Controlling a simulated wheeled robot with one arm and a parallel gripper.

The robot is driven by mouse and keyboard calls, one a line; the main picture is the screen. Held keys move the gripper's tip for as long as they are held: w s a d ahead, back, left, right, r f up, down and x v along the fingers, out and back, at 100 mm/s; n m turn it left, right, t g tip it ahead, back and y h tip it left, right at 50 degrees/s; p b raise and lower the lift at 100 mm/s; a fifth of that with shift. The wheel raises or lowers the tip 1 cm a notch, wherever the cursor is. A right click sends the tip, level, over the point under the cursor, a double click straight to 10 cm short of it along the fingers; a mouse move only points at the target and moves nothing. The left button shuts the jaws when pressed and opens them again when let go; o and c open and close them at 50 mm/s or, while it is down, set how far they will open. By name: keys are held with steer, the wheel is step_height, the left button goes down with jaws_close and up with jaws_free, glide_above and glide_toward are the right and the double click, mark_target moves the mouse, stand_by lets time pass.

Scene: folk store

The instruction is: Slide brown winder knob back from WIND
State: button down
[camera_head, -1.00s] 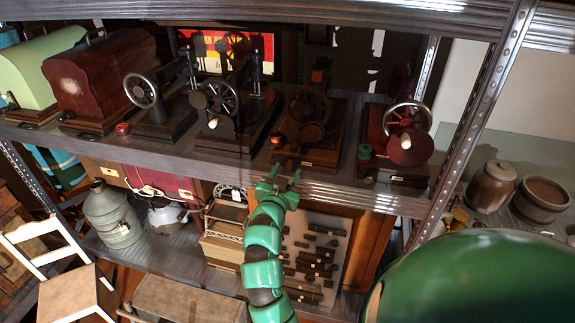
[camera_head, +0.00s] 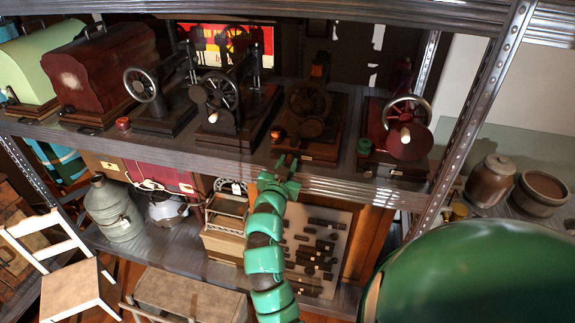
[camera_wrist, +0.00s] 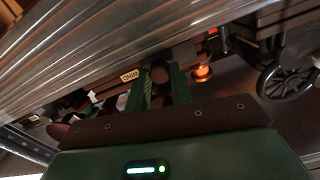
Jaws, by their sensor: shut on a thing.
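The brown winder knob (camera_wrist: 160,72) shows dark and round in the wrist view, between the two green fingers of my gripper (camera_wrist: 163,86). The fingers are shut on it. The pale WIND label (camera_wrist: 130,76) sits just left of the fingers, upside down in that view. In the head view my gripper (camera_head: 285,166) is at the shelf's front edge, below the brown machine (camera_head: 309,108) with its wheel. The label (camera_head: 307,158) on its wooden base is too small to read there. The knob itself cannot be made out in the head view.
A black sewing machine (camera_head: 225,100) stands left of the brown one, and a red machine (camera_head: 405,130) stands right. A small orange-red knob (camera_head: 277,134) is close above my gripper. The metal shelf edge (camera_head: 345,190) runs beside it. A board of dark pieces (camera_head: 318,245) is below.

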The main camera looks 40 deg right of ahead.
steer(key=w+a+b, duration=0.1)
steer(key=b, duration=0.1)
steer(key=w+a+b, duration=0.1)
steer(key=b, duration=0.2)
steer(key=shift+w+a, duration=0.2)
steer(key=shift+w, duration=0.15)
steer(key=c, duration=1.5)
jaws_free()
steer(key=shift+o, duration=1.3)
steer(key=shift+w+a, duration=0.15)
